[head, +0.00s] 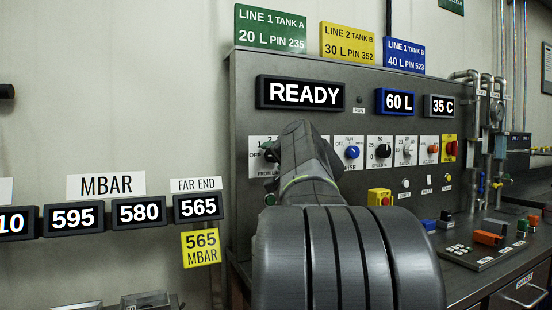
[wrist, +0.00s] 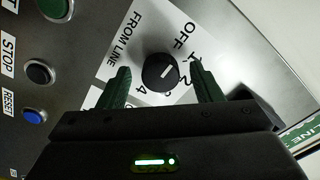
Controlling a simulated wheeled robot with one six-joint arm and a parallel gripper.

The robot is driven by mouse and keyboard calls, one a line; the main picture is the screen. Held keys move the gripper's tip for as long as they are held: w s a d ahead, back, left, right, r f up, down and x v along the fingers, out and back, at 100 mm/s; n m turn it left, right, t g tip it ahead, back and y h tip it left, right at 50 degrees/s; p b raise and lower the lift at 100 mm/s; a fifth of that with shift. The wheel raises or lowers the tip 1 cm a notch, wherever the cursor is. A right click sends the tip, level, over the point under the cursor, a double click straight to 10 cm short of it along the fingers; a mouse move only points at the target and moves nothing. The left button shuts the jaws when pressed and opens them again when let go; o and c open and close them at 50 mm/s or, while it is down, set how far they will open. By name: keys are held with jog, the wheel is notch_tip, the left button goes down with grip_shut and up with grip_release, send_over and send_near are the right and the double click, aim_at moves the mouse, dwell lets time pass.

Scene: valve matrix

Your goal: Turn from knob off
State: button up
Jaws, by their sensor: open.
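The FROM LINE knob (wrist: 158,74) is round and black on a white plate with marks OFF, 1, 2 and 4 visible. Its white pointer line slants to the upper right in the wrist view, toward the side with OFF and 1; which mark it meets is unclear. My gripper (wrist: 159,67) is open, with one green finger on each side of the knob and a visible gap to both. In the head view the knob's plate (head: 256,143) shows beside my arm, which covers most of it; the fingers are largely hidden there.
Green (wrist: 54,8), black STOP (wrist: 39,73) and blue RESET (wrist: 34,116) buttons lie left in the wrist view. A READY display (head: 300,94) is above.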

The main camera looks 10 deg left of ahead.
jog(key=v, duration=1.3)
jog(key=shift+s+d, duration=0.25)
jog(key=shift+s, duration=0.1)
jog(key=shift+w+a, duration=0.1)
jog(key=x, duration=1.3)
jog(key=shift+w+a, duration=0.2)
jog(key=shift+w, duration=0.05)
